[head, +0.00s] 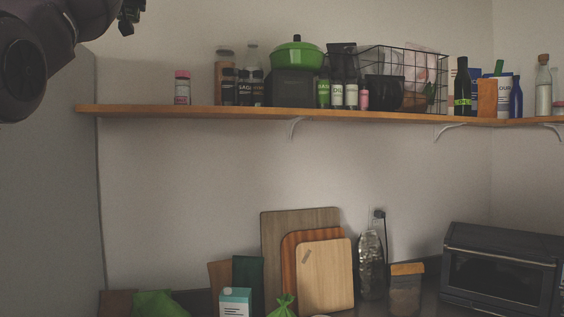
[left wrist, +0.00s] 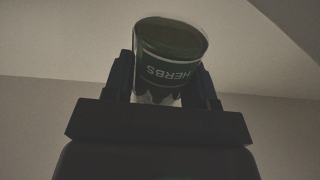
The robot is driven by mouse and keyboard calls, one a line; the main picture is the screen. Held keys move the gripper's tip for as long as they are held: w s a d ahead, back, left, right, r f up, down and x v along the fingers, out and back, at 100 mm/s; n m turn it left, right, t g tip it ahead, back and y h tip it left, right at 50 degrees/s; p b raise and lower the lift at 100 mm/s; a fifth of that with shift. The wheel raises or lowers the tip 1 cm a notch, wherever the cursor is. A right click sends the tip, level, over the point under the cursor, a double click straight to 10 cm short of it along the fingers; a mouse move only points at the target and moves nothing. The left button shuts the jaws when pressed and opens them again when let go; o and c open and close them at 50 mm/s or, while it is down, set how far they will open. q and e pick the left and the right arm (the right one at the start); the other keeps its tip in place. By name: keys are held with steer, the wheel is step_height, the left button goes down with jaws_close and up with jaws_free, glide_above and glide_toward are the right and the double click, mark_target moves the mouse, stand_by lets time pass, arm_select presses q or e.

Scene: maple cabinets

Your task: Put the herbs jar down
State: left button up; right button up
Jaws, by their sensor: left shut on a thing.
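The herbs jar (left wrist: 170,58), dark green with a white "HERBS" label that reads upside down, shows in the left wrist view. My left gripper (left wrist: 163,78) is shut on it, with one dark finger on each side. In the head view my left gripper (head: 131,14) is at the top left, above the wooden shelf (head: 250,112) and partly cut off by the top edge. I cannot make out the jar in the head view. My right gripper is not in view.
On the shelf stand a pink-capped jar (head: 182,90), dark-labelled bottles (head: 225,78), a green pot (head: 296,55), several small jars and a wire basket (head: 425,75). The shelf is bare left of the pink-capped jar. Cutting boards (head: 325,275) and a toaster oven (head: 503,268) are below.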

arm_select(q)
steer(key=s+d+r, duration=0.3)
steer(key=d, duration=0.1)
steer(key=d+f+m+h, duration=0.1)
steer(key=d+f+h, duration=0.1)
steer(key=d+f, duration=0.4)
steer(key=s+d+f+m+h+b, duration=0.1)
steer(key=d+f+m+h, duration=0.35)
steer(key=f, duration=1.15)
steer(key=d+f+n+h, duration=0.1)
steer(key=d+f, duration=0.6)
steer(key=f, duration=0.8)
steer(key=s+a+f, duration=0.2)
steer(key=s+f, duration=0.5)
steer(key=f, duration=0.9)
steer(key=s+a+f+y+b, duration=0.1)
steer(key=s+f, duration=0.6)
steer(key=f, duration=1)
steer(key=s+a+f+n+y+b, duration=0.1)
steer(key=s+a+f, duration=0.2)
steer(key=s+f, duration=0.4)
step_height(320, 180, down, 10)
steer(key=shift+a+r+t, duration=0.15)
steer(key=shift+a+t, duration=0.15)
steer(key=shift+t, duration=0.1)
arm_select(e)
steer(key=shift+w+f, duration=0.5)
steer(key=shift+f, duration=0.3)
arm_select(q)
steer(key=shift+s+r, duration=0.1)
